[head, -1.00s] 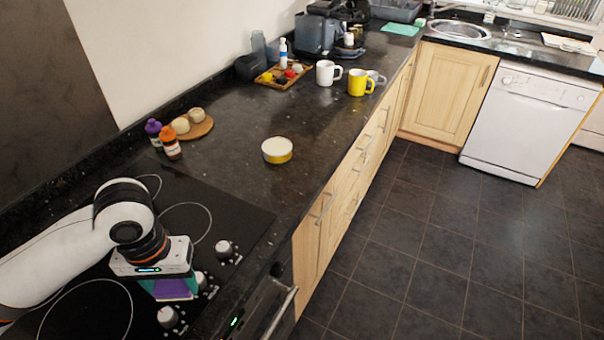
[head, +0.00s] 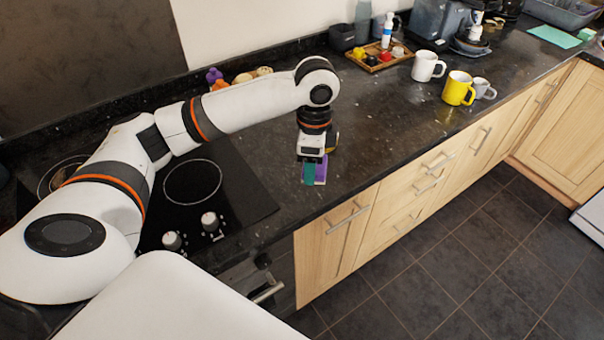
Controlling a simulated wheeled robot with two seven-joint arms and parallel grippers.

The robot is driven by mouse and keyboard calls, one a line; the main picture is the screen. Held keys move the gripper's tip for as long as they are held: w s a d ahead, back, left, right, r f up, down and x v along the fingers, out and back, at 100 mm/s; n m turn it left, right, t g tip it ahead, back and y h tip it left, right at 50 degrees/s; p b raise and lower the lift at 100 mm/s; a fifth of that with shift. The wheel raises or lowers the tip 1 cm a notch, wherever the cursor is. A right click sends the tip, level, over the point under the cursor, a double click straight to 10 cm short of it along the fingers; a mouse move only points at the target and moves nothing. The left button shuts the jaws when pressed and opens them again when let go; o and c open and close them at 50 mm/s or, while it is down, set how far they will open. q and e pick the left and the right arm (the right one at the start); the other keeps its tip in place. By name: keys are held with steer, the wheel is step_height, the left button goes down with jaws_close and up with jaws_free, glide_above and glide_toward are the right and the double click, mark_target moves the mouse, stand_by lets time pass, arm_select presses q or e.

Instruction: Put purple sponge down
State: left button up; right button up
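My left gripper (head: 313,168) points down over the dark granite counter (head: 370,150), right of the hob and near the counter's front edge. It is shut on the purple sponge (head: 321,170), which shows a purple part beside a teal part below the gripper body. The sponge is at or just above the counter; I cannot tell whether it touches. The gripper hides part of it. My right gripper is not in view.
A yellow tin (head: 333,138) is partly hidden just behind the gripper. A yellow mug (head: 457,89), white mug (head: 425,67) and grey mug (head: 482,88) stand further right. Knobs (head: 210,222) line the hob (head: 225,185). The counter between gripper and mugs is clear.

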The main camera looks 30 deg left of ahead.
arm_select(q)
steer(key=w+a+m, duration=0.5)
steer(key=a+m, duration=0.1)
steer(key=m, duration=0.4)
glide_above(299, 172)
step_height(299, 172, down, 6)
steer(key=shift+r, duration=0.1)
step_height(299, 172, down, 4)
steer(key=shift+r+p, duration=0.2)
steer(key=shift+p, duration=0.35)
steer(key=shift+f, duration=0.15)
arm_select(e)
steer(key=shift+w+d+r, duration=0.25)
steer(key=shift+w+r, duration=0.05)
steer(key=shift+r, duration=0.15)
arm_select(q)
steer(key=shift+f, duration=0.1)
steer(key=o, duration=0.9)
